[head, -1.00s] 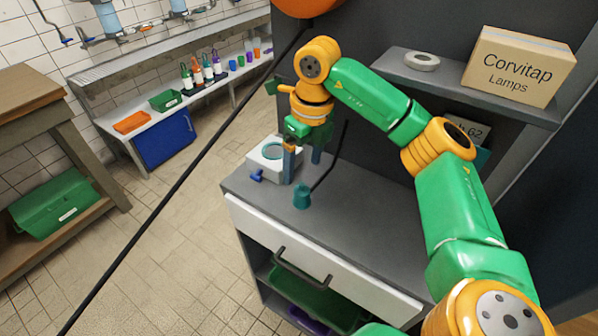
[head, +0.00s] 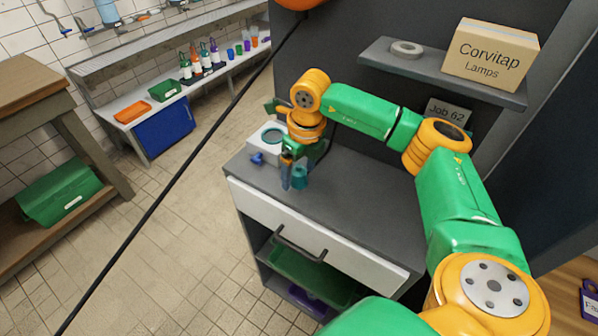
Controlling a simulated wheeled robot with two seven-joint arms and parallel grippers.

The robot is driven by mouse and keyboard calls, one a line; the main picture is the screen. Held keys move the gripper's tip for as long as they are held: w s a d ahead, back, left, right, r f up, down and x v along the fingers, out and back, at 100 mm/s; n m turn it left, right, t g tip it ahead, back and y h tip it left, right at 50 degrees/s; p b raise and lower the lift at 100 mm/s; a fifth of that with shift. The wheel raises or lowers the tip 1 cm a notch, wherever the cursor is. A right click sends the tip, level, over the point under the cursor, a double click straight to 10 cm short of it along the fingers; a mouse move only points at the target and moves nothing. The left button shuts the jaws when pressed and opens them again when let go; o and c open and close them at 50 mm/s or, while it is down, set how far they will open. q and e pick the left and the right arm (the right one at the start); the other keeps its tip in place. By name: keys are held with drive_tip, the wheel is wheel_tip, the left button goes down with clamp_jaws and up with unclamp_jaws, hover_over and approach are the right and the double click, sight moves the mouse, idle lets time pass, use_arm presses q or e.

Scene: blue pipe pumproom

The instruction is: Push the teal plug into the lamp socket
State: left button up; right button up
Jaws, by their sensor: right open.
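The teal plug (head: 300,178) stands on the grey top of the cabinet, near its front left edge. The white box with a round teal-rimmed opening, which looks like the lamp socket (head: 264,146), sits just behind and to the left of it. A blue knob sticks out of the box's front. My right gripper (head: 294,174) is open and points down at the plug. One finger shows just left of the plug; the other is mostly hidden, so I cannot tell whether the plug is between them. My left gripper is not in view.
The cabinet top (head: 350,215) is clear to the right of the plug. A shelf above carries a Corvitap Lamps box (head: 490,55) and a grey ring (head: 407,48). A black diagonal line crosses the view on the left. A green bin (head: 300,275) sits below the drawer.

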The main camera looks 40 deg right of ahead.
sight(296, 171)
drive_tip(key=shift+w+d+f, duration=0.1)
drive_tip(key=shift+w+f, duration=0.05)
drive_tip(key=shift+f, duration=0.25)
drive_tip(key=shift+r, duration=0.1)
drive_tip(key=shift+c, duration=0.3)
drive_tip(key=c, duration=1.3)
drive_tip(key=shift+r+b, duration=0.3)
drive_tip(key=shift+b, duration=0.05)
drive_tip(key=r, duration=0.1)
drive_tip(key=r+b, duration=0.1)
drive_tip(key=a+r, duration=0.1)
drive_tip(key=shift+s+r, duration=0.15)
drive_tip(key=shift+s, duration=0.15)
drive_tip(key=s+a+r+b, duration=0.2)
drive_tip(key=s+a+r, duration=0.6)
drive_tip(key=a+r, duration=0.1)
drive_tip(key=shift+a, duration=0.6)
